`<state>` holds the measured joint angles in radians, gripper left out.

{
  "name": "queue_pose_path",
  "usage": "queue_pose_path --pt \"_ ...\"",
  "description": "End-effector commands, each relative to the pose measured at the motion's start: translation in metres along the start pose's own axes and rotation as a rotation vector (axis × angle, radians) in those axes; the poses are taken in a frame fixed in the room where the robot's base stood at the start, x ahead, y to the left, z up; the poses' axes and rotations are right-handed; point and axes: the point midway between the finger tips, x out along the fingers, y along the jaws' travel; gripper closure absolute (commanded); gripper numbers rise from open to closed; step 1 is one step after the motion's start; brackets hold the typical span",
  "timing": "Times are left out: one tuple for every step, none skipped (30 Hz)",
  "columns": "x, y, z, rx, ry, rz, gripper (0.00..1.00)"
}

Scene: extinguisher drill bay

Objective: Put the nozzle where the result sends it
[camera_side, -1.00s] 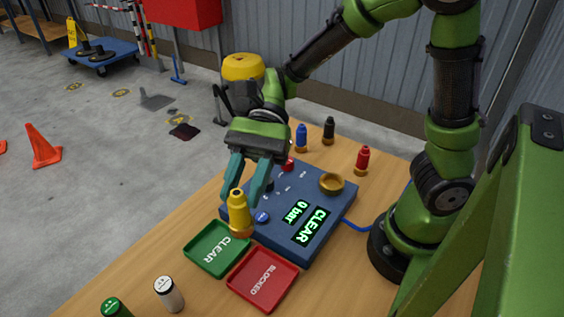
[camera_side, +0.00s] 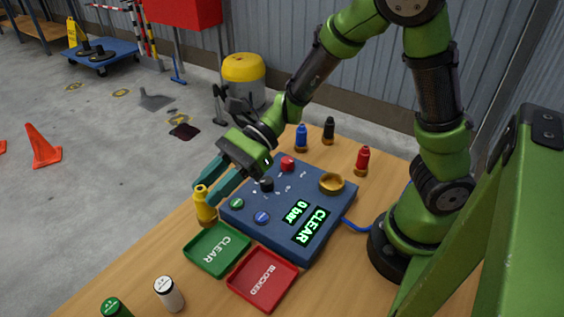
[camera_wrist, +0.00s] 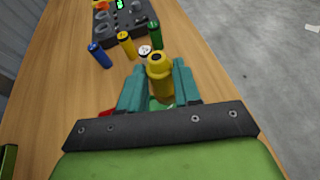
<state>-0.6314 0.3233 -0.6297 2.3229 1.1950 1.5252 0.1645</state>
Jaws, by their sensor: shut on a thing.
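My gripper (camera_side: 208,187) is shut on a yellow nozzle (camera_side: 204,208), which shows between the teal fingers in the wrist view (camera_wrist: 160,78). The nozzle is held beside the left edge of the blue test box (camera_side: 318,198), just beyond the green tray. I cannot tell its height above the table. The box display (camera_side: 311,223) reads CLEAR and 0 bar. The green tray (camera_side: 201,260) is marked CLEAR and the red tray (camera_side: 246,291) BLOCKED. Both trays look empty. A brass-coloured round port (camera_side: 331,183) on the box is empty.
Blue (camera_side: 301,138), black (camera_side: 328,130) and red (camera_side: 362,160) nozzles stand behind the box. White (camera_side: 169,294) and green (camera_side: 112,308) cylinders stand at the front left. The wrist view shows blue and yellow cylinders and a dark device (camera_wrist: 124,22).

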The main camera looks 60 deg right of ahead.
Motion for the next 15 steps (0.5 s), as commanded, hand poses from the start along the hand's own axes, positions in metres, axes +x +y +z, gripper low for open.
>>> queue_pose_path --pt "0.003 0.000 -0.008 0.005 0.004 0.001 1.00" --pt "0.005 0.000 -0.013 0.007 0.004 0.000 1.00" --pt "0.007 0.000 -0.020 0.008 0.005 0.000 1.00" --pt "0.009 0.000 -0.025 0.007 0.005 0.000 1.00" --pt "0.011 0.000 -0.030 0.006 0.005 0.000 1.00" --pt "0.014 0.000 -0.036 0.006 0.005 0.000 1.00" --pt "0.016 0.000 -0.040 0.006 0.004 0.000 1.00" --pt "0.017 0.000 -0.043 0.005 0.004 0.001 1.00" --pt "0.019 0.000 -0.047 0.004 0.003 0.000 1.00" --pt "0.020 0.000 -0.049 0.003 0.002 0.000 1.00" --pt "0.021 0.000 -0.051 0.003 0.001 0.000 1.00" --pt "0.022 0.000 -0.053 0.002 0.001 0.000 1.00" --pt "0.023 0.000 -0.055 0.001 0.001 0.000 1.00" --pt "0.024 0.000 -0.058 0.002 0.001 0.000 1.00" --pt "0.025 0.000 -0.062 0.003 0.002 0.000 1.00"
